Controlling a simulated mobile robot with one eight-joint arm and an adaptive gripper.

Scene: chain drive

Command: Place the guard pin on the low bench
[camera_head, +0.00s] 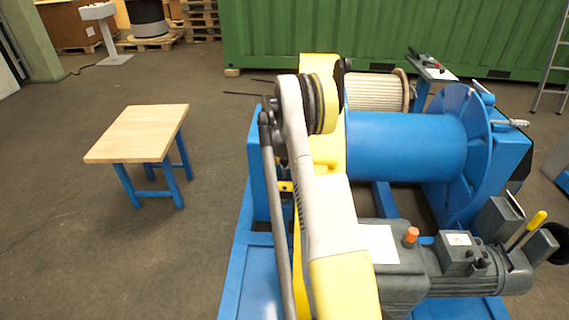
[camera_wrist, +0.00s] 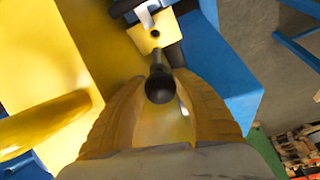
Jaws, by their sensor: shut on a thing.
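The guard pin (camera_wrist: 160,88) shows in the wrist view as a black ball knob with a dark shaft running up from it. My gripper (camera_wrist: 160,78) has its two ribbed yellow-tan fingers on either side of the knob and is shut on it. The shaft's far end lies near a yellow tab with a hole (camera_wrist: 154,40); I cannot tell whether it sits in anything. The low bench (camera_head: 140,132), with a pale wooden top and blue legs, stands left of the machine in the head view, its top bare. My arm hides the gripper and pin there.
The blue winch machine (camera_head: 405,145) with its drum fills the right and middle. Its grey motor (camera_head: 480,268) is at front right. A green container (camera_head: 390,35) stands behind. Open floor lies between the low bench and the machine. Pallets (camera_head: 200,20) are at the back left.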

